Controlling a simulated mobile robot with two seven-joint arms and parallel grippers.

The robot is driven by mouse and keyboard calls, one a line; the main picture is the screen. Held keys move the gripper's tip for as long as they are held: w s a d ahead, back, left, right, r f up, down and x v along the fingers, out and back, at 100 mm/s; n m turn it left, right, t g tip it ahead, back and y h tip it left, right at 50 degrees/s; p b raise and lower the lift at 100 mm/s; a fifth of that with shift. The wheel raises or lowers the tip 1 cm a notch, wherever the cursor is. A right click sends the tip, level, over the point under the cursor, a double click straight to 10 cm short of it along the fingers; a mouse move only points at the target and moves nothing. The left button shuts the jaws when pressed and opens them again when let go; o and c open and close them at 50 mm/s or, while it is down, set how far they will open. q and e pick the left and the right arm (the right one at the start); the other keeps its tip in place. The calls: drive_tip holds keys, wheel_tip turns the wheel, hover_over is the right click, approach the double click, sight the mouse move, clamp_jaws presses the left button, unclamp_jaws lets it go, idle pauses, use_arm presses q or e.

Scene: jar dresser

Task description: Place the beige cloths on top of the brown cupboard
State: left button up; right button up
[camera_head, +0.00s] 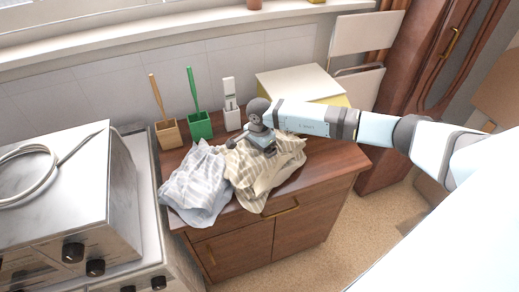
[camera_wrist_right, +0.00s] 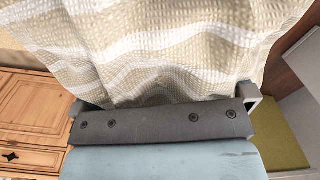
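A beige cloth with white stripes (camera_head: 285,172) lies crumpled on top of the brown cupboard (camera_head: 318,178), its front edge hanging near the cupboard's front. A grey-white striped cloth (camera_head: 197,183) lies just left of it, touching or nearly touching. My right gripper (camera_head: 252,147) is over the back left part of the beige cloth. In the right wrist view the beige cloth (camera_wrist_right: 170,45) fills the space in front of my right gripper (camera_wrist_right: 165,102), whose fingers are wide apart. Whether they touch the cloth is unclear. My left gripper is not in view.
A wooden holder (camera_head: 168,134), a green holder (camera_head: 200,126) and a white holder (camera_head: 232,115) stand along the back of the cupboard. A pale box (camera_head: 300,82) is behind my arm. Grey appliances (camera_head: 70,210) stand left. The cupboard's right top is clear.

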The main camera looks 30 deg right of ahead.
drive_tip(key=shift+r, duration=0.25)
wheel_tip(320, 180, up, 11)
drive_tip(key=b, duration=0.2)
drive_tip(key=s+a+f+m+t+y, duration=0.1)
drive_tip(key=s+a+m+y, duration=0.4)
drive_tip(key=a, duration=0.4)
drive_tip(key=s+a+m+t+y, duration=0.25)
drive_tip(key=a+m+y, duration=0.35)
drive_tip(key=a, duration=0.4)
drive_tip(key=s+a+f+m+t+y, duration=0.1)
drive_tip(key=s+a+m+y, duration=0.35)
drive_tip(key=a+y, duration=0.35)
drive_tip(key=s+d+f+n+t+h, duration=0.3)
drive_tip(key=s+d+f+n+h, duration=0.2)
drive_tip(key=n, duration=1.2)
drive_tip(key=s+d+f+n+t+h, duration=0.3)
drive_tip(key=s+f+n+h, duration=0.7)
drive_tip(key=n, duration=0.7)
wheel_tip(320, 180, down, 4)
drive_tip(key=shift+s+d+r+n+h, duration=0.2)
drive_tip(key=shift+d+n+h, duration=0.15)
drive_tip(key=shift+d, duration=0.8)
